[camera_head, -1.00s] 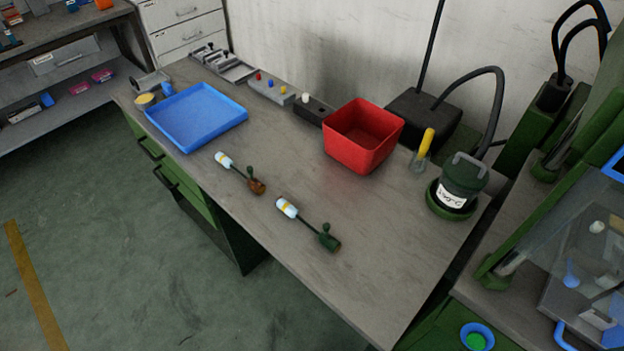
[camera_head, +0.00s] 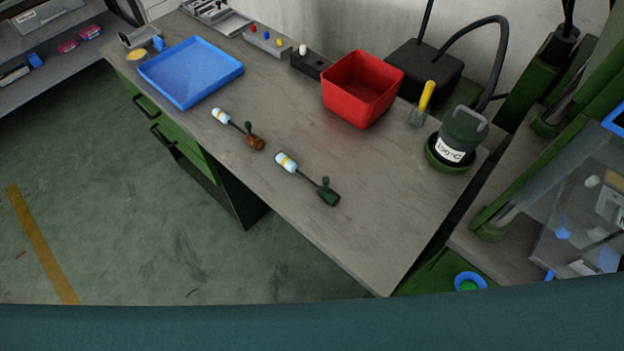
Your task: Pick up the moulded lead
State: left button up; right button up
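Two leads lie on the grey workbench (camera_head: 370,215), apart from each other. One lead (camera_head: 253,142) has a light blue and white end with a yellow band, a short dark cable and a brown end piece. The other lead (camera_head: 327,195) has a similar light end, a dark cable and a dark green end piece. Each has a small dark green knob standing up near its far end. I cannot tell from here which one is the moulded lead. Neither of my grippers shows in the head view.
A blue tray (camera_head: 192,100) lies at the left of the bench, and a red bin (camera_head: 362,112) stands at the back. A dark green pot (camera_head: 458,140) and a yellow-handled tool (camera_head: 424,99) are at the right. The bench's front right is clear.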

aim_at(329, 196)
jog(key=i+j+z, duration=0.1)
jog(key=j+z, duration=0.4)
jog(key=j, duration=0.15)
jog(key=j+z, duration=0.5)
jog(key=j, duration=0.15)
jog(key=k+j+z, duration=0.15)
jog(key=j+z, duration=0.35)
jog(key=j, duration=0.15)
